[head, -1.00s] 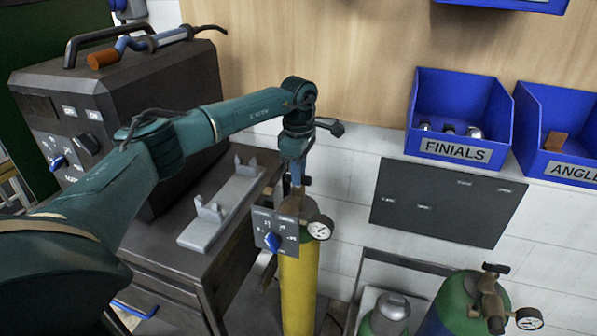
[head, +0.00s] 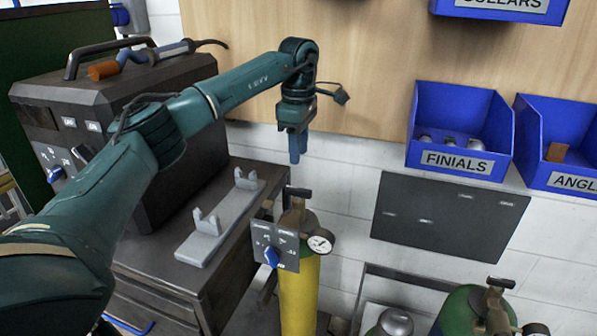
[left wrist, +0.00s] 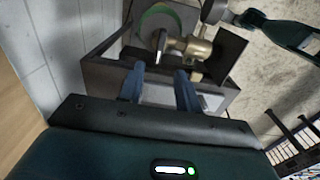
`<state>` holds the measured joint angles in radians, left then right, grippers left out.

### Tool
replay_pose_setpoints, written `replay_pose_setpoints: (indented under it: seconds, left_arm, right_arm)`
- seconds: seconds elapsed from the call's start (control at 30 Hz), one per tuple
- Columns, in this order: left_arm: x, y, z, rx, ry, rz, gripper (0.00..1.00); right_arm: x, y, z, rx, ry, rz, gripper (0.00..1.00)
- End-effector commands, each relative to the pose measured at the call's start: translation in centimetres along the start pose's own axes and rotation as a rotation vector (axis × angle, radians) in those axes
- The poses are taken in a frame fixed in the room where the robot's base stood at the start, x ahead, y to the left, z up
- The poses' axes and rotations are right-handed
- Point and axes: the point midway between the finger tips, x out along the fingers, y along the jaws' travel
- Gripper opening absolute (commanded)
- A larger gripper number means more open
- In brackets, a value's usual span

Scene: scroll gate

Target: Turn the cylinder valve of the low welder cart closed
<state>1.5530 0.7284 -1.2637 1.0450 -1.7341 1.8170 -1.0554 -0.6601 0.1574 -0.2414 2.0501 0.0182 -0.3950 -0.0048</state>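The yellow gas cylinder (head: 298,295) stands at the side of the dark welder cart (head: 165,262). Its brass valve with a dark cross handle (head: 297,192) is on top, and it also shows in the left wrist view (left wrist: 160,45). A round gauge (head: 320,241) and a panel with a blue knob (head: 288,250) sit by the valve. My left gripper (head: 297,160) points down just above the handle, apart from it. In the left wrist view its blue fingers (left wrist: 160,74) are spread and empty. A teal arm part there (left wrist: 285,35) may be my right arm; its finger state is unclear.
The welder box (head: 130,120) with a torch on top stands left of the gripper. A grey bracket (head: 215,222) lies on the cart. More cylinders (head: 470,312) stand at lower right.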

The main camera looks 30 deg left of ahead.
Motion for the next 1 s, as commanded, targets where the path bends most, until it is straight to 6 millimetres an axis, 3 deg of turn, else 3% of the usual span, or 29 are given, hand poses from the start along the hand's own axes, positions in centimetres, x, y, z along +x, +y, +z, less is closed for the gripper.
replay_pose_setpoints:
  seconds: [0.2, 0.4, 0.87, 1.0]
  left_arm:
    - [-2.8, 0.0, 0.1, 0.001, 0.000, 0.001, 0.34]
    - [-3.2, 0.0, 0.0, 0.002, 0.000, 0.000, 0.34]
    - [-2.9, 0.0, 0.3, 0.004, -0.006, -0.002, 0.34]
    - [0.0, -0.3, 3.5, 0.034, -0.088, -0.019, 0.34]
  right_arm:
    - [0.0, 0.0, -0.3, -0.007, 0.011, -0.003, 0.36]
    - [-0.1, 0.0, -0.4, -0.006, 0.012, -0.003, 0.36]
    - [-0.2, 0.0, 0.6, -0.003, -0.008, -0.002, 0.36]
    - [-0.2, 0.0, 0.7, -0.003, -0.011, -0.001, 0.36]
